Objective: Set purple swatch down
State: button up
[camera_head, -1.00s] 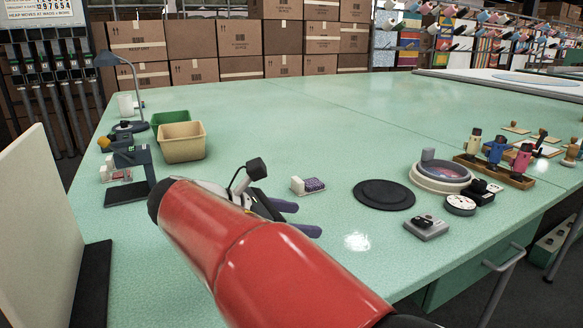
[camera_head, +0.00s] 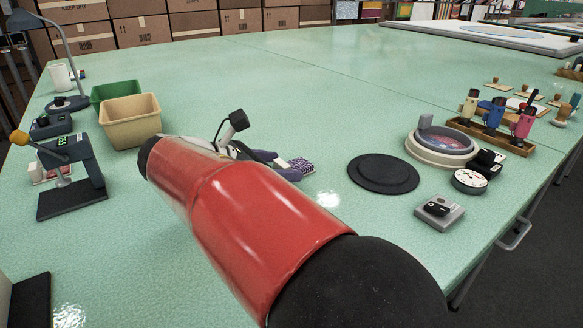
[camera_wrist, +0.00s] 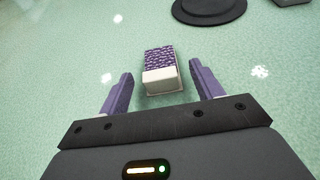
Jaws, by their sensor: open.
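The purple swatch (camera_wrist: 159,58) is a small block with a purple speckled top and a white end. It lies on the green table, and in the head view (camera_head: 300,166) it shows just past my fingers. My gripper (camera_wrist: 158,85) is open, with its two purple fingers apart and the swatch's white near end at the gap between them. In the head view my gripper (camera_head: 272,164) is partly hidden behind my red arm. The fingers do not visibly touch the swatch.
A black round disc (camera_head: 383,173) lies right of the swatch. A round lens device (camera_head: 442,146), a dial (camera_head: 469,181) and a grey box (camera_head: 439,212) stand further right. A tan bin (camera_head: 130,119) and green bin (camera_head: 114,93) stand left. The table (camera_head: 290,80) behind is clear.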

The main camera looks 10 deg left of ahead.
jog(key=shift+x, duration=0.95)
jog(key=shift+c, duration=0.2)
jog(key=c, duration=1)
